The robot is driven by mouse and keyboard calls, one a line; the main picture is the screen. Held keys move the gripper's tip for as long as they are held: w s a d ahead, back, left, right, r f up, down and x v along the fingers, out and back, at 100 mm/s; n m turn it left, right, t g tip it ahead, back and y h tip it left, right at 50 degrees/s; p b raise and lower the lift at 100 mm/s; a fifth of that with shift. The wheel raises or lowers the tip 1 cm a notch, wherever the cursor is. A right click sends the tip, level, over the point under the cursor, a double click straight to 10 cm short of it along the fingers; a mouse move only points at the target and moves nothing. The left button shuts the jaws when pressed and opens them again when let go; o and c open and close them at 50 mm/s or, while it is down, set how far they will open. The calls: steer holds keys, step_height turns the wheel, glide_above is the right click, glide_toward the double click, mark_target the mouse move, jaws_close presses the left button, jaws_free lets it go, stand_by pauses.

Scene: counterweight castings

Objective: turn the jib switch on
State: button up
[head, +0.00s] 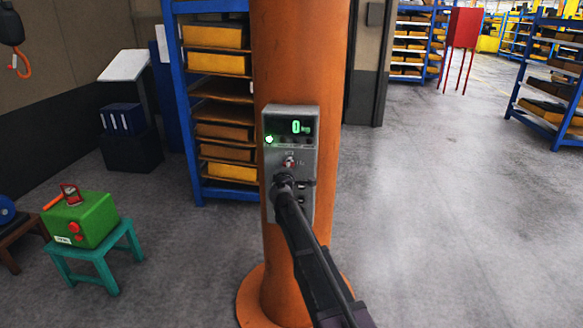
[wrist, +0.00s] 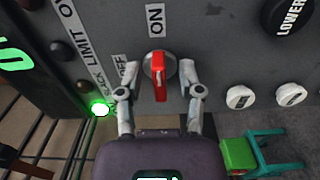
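The jib switch is a rotary switch with a red handle (wrist: 159,75) on a grey control box (head: 309,122) fixed to an orange column. In the wrist view the handle lies in line with the ON label (wrist: 155,20); the OFF label (wrist: 126,74) is off to its left. In the head view the switch (head: 289,161) shows small, just above my gripper (head: 284,181). In the wrist view my gripper (wrist: 160,70) is open, its fingertips on either side of the handle with a gap showing on each side. Whether the tips touch the panel is unclear.
A green lamp (wrist: 99,109) and a green display (head: 296,127) are lit on the box. A black LOWER knob (wrist: 288,18) and two white buttons are nearby. A teal stool (head: 100,254) with a green case (head: 82,220) stands left.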

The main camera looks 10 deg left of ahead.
steer(key=shift+s, duration=0.15)
steer(key=s, duration=1.2)
steer(key=shift+a, duration=0.25)
steer(key=shift+w, duration=0.1)
